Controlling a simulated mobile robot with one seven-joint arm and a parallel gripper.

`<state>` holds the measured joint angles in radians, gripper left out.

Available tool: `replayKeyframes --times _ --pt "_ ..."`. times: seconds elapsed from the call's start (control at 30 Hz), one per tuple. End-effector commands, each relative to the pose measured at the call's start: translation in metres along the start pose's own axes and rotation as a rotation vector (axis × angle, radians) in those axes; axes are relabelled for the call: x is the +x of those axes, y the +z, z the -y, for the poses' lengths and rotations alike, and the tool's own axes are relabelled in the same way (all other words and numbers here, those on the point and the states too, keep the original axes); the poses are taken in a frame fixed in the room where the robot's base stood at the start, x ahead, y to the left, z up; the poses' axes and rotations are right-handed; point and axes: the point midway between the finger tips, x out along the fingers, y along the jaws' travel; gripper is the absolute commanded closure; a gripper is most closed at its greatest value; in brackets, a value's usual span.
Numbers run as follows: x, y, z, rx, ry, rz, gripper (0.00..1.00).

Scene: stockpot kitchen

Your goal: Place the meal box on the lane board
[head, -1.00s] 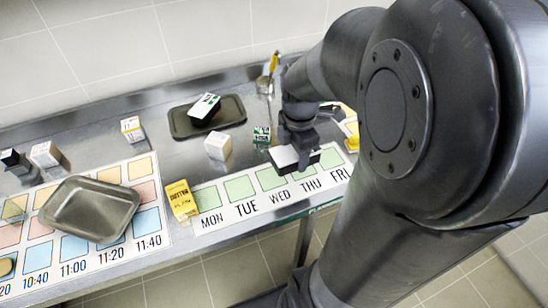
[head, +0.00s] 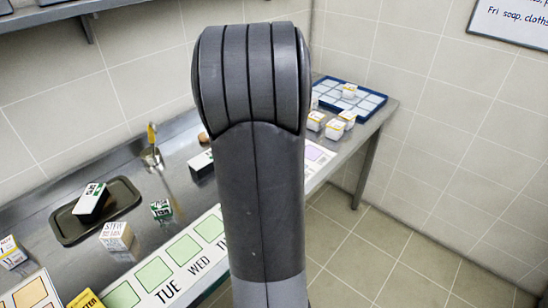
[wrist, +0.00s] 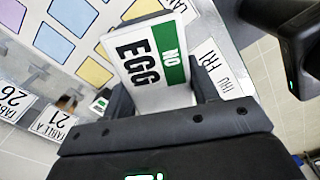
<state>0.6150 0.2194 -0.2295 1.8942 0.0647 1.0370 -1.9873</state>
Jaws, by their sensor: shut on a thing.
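My gripper (wrist: 162,92) is shut on a white box (wrist: 148,75) with a green band reading "NO EGG", likely the meal box. The held box is raised above the counter in the wrist view. My arm hides the gripper and held box in the head view.
A weekday board (head: 150,299) lies along the front edge. A blue gridded tray (head: 372,103) and several small boxes stand at the far right. A white-and-black box (head: 202,163) is beside my arm.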

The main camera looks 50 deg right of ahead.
Motion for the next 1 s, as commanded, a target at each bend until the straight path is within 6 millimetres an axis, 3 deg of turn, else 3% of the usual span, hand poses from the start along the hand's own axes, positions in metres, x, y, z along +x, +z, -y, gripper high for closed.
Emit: replayKeyframes --times 0.03,0.1,0.3,0.5,0.67,1.0 --pt "0.002 0.028 -0.005 0.049 -0.001 0.001 0.77" --pt "0.003 0.062 -0.01 0.105 -0.001 0.002 0.77" --pt "0.008 0.148 -0.012 0.237 0.001 0.005 0.77" --pt "0.013 0.199 -0.005 0.312 0.001 0.006 0.77" --pt "0.019 0.208 -0.009 0.328 0.001 0.006 0.77" --pt "0.063 0.168 -0.071 0.326 0.001 0.007 0.77"
